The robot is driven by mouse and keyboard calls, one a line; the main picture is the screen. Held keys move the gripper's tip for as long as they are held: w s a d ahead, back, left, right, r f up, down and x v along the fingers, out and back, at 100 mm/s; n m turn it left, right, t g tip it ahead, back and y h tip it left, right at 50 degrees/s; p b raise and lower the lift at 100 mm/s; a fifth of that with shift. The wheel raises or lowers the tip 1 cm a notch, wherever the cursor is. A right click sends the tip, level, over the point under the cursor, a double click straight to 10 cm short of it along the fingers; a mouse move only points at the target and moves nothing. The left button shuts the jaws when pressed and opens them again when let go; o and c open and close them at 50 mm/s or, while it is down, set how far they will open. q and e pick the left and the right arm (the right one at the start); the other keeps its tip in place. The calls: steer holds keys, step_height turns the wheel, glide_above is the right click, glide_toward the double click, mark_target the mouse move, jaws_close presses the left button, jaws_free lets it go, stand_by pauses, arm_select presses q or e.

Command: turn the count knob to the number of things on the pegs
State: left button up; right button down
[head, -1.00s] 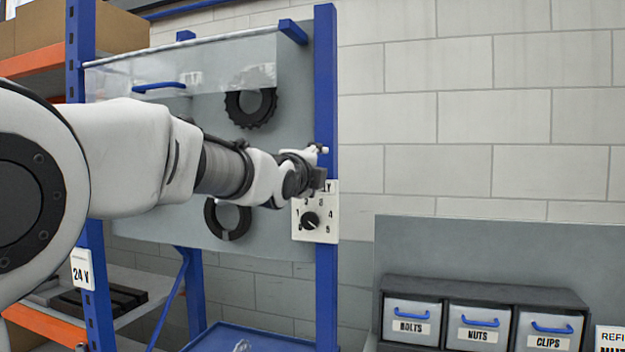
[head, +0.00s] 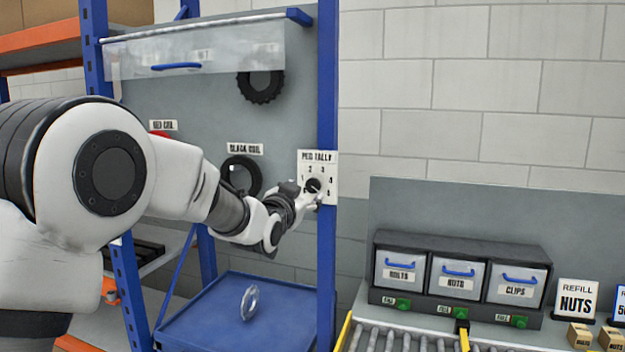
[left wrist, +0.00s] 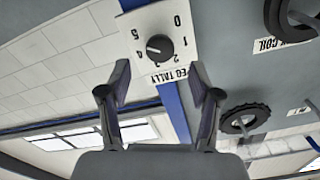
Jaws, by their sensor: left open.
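The white PEG TALLY plate (head: 329,163) is on the blue post, with a black count knob (head: 313,186). In the left wrist view the plate (left wrist: 178,34) is upside down, and the white mark on the knob (left wrist: 159,47) points left, near the 4. My left gripper (head: 310,198) is open in front of the knob, covering its lower part in the head view. In the left wrist view its fingers (left wrist: 161,84) are spread, with the knob beyond them. A black toothed ring (head: 260,88) and a black coil (head: 241,175) hang on the grey board. A red coil (head: 160,134) is mostly hidden behind my arm.
A clear cover (head: 215,50) with a blue handle hangs over the board's top. A silver ring (head: 249,303) is in the blue tray (head: 215,330) below. At right are labelled bins (head: 460,279), a roller conveyor (head: 395,338) and small boxes (head: 580,334).

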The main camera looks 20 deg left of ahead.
mark_target(312, 185)
arm_select(q)
steer(key=w+p, duration=0.1)
steer(key=w, duration=0.1)
steer(key=w+p, duration=0.1)
steer(key=w, duration=0.2)
steer(key=shift+w+d+r+p, duration=0.15)
steer(key=shift+w+r+p, duration=0.15)
steer(key=shift+p, duration=0.1)
steer(key=shift+w+f, duration=0.3)
steer(key=shift+w, duration=0.15)
steer(key=shift+r, duration=0.1)
steer(key=c, duration=1.1)
steer(key=shift+c, duration=0.2)
